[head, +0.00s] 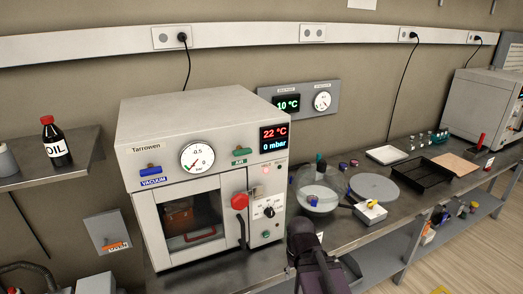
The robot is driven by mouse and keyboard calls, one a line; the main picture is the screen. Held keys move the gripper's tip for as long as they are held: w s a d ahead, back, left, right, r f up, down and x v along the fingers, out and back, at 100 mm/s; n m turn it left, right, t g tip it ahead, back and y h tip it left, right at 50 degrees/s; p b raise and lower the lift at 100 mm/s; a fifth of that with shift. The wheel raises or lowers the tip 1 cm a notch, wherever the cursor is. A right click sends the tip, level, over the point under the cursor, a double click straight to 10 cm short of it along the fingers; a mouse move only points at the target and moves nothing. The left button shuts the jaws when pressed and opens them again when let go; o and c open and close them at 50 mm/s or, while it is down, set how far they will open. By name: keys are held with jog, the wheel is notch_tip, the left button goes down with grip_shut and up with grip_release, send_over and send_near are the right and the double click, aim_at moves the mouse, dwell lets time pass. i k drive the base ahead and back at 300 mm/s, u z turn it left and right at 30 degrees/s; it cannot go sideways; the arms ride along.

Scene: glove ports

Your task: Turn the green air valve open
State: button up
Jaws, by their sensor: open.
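The green air valve (242,151) is on the upper front of the white Tarrowen vacuum oven (185,110), right of the round gauge (197,157). Its small handle lies roughly level above a green AIR label (239,162). The display (274,139) reads 22 °C and 0 mbar. My gripper (302,228) is dark and open, at the bottom of the view, below and right of the valve and apart from it. Its fingertips are small and hard to make out. I see nothing held in it.
A blue vacuum valve (150,170) is left of the gauge. A red knob (239,201) and a dark door handle (242,232) stick out below the air valve. A glass flask (318,196) stands on the bench right of the oven. The space before the oven front looks clear.

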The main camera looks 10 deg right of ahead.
aim_at(240, 151)
jog(key=z, duration=0.7)
jog(key=k, duration=1.3)
jog(key=u, duration=0.65)
jog(key=i, duration=0.5)
